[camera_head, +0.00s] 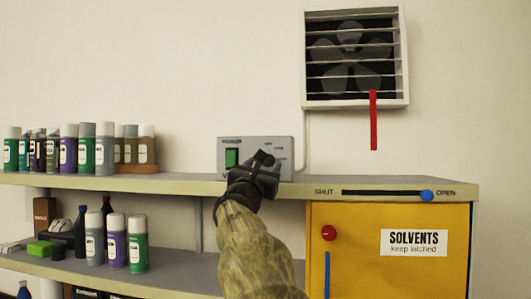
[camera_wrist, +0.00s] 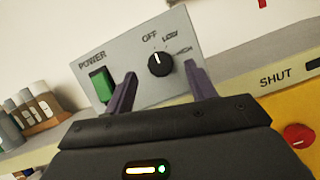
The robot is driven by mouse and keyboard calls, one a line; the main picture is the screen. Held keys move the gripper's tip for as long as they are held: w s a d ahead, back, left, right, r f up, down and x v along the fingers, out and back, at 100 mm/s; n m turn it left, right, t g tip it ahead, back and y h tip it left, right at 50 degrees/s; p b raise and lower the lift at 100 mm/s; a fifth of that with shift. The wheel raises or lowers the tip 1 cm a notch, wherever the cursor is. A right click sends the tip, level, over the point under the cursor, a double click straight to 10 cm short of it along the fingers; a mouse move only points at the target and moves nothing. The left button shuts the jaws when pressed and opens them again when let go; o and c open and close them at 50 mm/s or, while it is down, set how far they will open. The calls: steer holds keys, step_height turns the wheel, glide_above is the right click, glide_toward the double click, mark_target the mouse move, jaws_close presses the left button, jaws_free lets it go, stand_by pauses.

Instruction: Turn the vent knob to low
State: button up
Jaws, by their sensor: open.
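A grey control box (camera_head: 226,147) stands on the upper shelf, with a green power switch (camera_head: 232,157) on its left. In the wrist view, the black round vent knob (camera_wrist: 161,67) is on the box face (camera_wrist: 201,37) under the labels OFF, LOW and HIGH. Its white pointer mark points up, roughly toward OFF. My gripper (camera_head: 264,160) is in front of the box and hides the knob in the head view. In the wrist view its two fingers (camera_wrist: 160,76) are open, one either side of the knob in the picture, apart from it.
A fan vent (camera_head: 350,56) with a red strip (camera_head: 373,120) hangs on the wall. Spray cans (camera_head: 69,149) line the shelf (camera_head: 180,184) at left. A blue-knobbed slider (camera_head: 427,196) reads SHUT to OPEN above a yellow solvents cabinet (camera_head: 400,275). Shelf right of the box is clear.

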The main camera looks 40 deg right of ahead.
steer(key=p+x, duration=0.1)
steer(key=x, duration=0.2)
steer(key=shift+d, duration=0.1)
steer(key=shift+w, duration=0.1)
steer(key=c, duration=1)
